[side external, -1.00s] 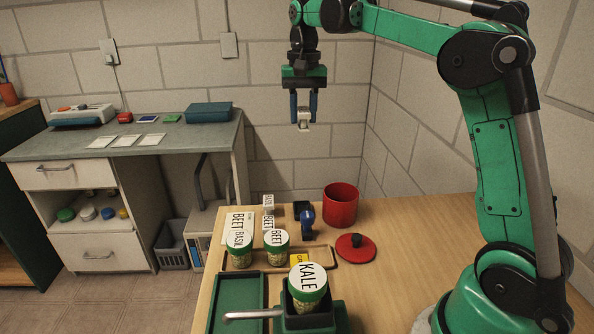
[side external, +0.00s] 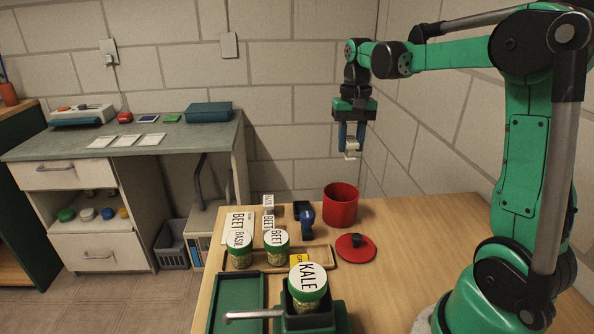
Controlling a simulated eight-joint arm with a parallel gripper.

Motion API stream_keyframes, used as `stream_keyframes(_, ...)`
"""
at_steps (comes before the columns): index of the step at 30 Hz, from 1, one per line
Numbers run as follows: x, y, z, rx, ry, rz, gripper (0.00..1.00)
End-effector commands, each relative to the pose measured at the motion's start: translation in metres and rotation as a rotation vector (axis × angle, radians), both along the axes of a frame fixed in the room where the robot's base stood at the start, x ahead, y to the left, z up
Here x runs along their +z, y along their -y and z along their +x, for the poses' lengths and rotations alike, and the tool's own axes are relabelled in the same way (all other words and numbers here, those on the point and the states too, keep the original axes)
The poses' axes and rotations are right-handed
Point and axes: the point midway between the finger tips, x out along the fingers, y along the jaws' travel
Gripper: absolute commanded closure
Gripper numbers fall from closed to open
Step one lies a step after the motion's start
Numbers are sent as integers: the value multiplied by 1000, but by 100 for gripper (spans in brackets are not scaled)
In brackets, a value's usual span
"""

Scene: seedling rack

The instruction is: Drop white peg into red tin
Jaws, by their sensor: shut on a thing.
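The white peg (side external: 351,150) hangs between the fingertips of my gripper (side external: 351,142), which is shut on it. My gripper points down and holds the peg in the air, above the red tin and slightly to its right in the picture. The red tin (side external: 341,209) stands upright and open on the wooden table, with its inside partly visible. Its red lid (side external: 355,248) with a dark knob lies on the table in front of it. The exact depth of the peg relative to the tin is hard to tell.
Jars labelled BASIL (side external: 239,252), BEET (side external: 276,248) and KALE (side external: 307,289) stand left and front. A blue tool (side external: 307,221) lies left of the tin. A green tray (side external: 238,305) is at the front left. The table's right part (side external: 430,225) is clear.

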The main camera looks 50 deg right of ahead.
Motion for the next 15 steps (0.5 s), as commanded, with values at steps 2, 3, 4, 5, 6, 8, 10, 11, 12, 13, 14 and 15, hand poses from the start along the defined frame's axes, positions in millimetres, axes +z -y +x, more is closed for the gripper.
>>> stream_keyframes(2, -10, 0, 0, 0, 0, 0, 100)
stream_keyframes(3, -15, 0, 0, 0, 0, 0, 100)
stream_keyframes(4, -18, 0, 0, 0, 0, 0, 100)
stream_keyframes(5, -20, 0, 0, 0, 0, 0, 100)
stream_keyframes(6, -24, 0, 0, 0, 0, 0, 100)
stream_keyframes(8, -27, 0, 0, 0, 0, 0, 100)
stream_keyframes(10, -30, 0, 0, 0, 0, 0, 100)
stream_keyframes(11, -31, 0, 0, 0, 0, 0, 100)
stream_keyframes(12, -31, 0, 0, 0, 0, 0, 100)
stream_keyframes(13, -32, 0, 0, 0, 0, 0, 100)
stream_keyframes(14, -32, 0, 0, 0, 0, 0, 100)
stream_keyframes(15, -32, 0, 0, 0, 0, 0, 100)
